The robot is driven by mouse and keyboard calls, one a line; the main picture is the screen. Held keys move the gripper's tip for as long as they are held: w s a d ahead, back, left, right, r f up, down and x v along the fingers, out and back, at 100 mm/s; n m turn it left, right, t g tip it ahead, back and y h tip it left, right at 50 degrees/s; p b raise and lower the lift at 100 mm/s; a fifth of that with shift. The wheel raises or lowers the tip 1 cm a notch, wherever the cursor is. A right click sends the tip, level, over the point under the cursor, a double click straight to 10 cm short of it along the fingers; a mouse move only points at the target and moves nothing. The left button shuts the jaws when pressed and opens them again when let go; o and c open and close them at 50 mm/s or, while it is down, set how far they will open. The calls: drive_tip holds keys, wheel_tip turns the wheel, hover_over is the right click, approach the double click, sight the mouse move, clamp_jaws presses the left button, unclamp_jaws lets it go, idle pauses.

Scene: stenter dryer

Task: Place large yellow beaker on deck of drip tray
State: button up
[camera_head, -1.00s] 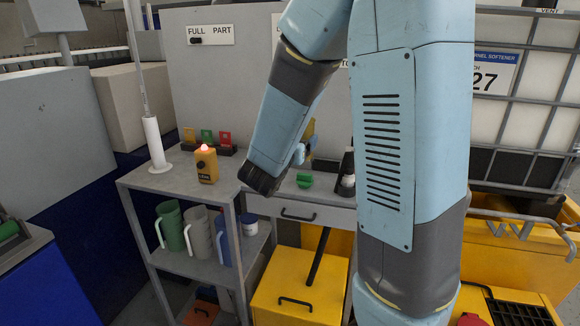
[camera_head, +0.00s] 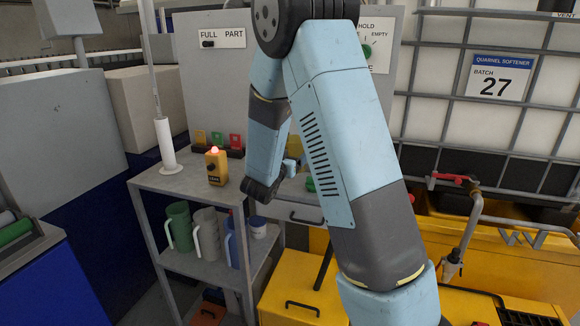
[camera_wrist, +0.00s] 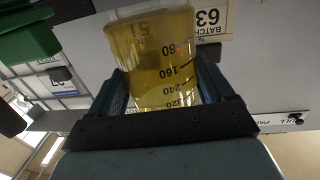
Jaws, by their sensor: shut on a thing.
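The large yellow beaker (camera_wrist: 158,48) is clear yellow with dark graduation marks. In the wrist view it sits between the two fingers of my gripper (camera_wrist: 163,82), which is shut on it.
A grey shelf stand (camera_head: 190,180) holds an orange device with a lit red lamp (camera_head: 216,165), with several jugs (camera_head: 206,235) below. A yellow cabinet (camera_head: 300,295) stands at lower centre. A caged white tank (camera_head: 490,120), with a red-handled valve (camera_head: 452,179) and pipe, stands right.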

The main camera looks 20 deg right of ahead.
drive_tip(key=shift+w+f, duration=0.25)
drive_tip(key=shift+f, duration=0.1)
drive_tip(key=shift+w+f, duration=0.1)
drive_tip(key=shift+f, duration=1.45)
drive_tip(key=shift+f, duration=0.1)
drive_tip(key=o, duration=1.1)
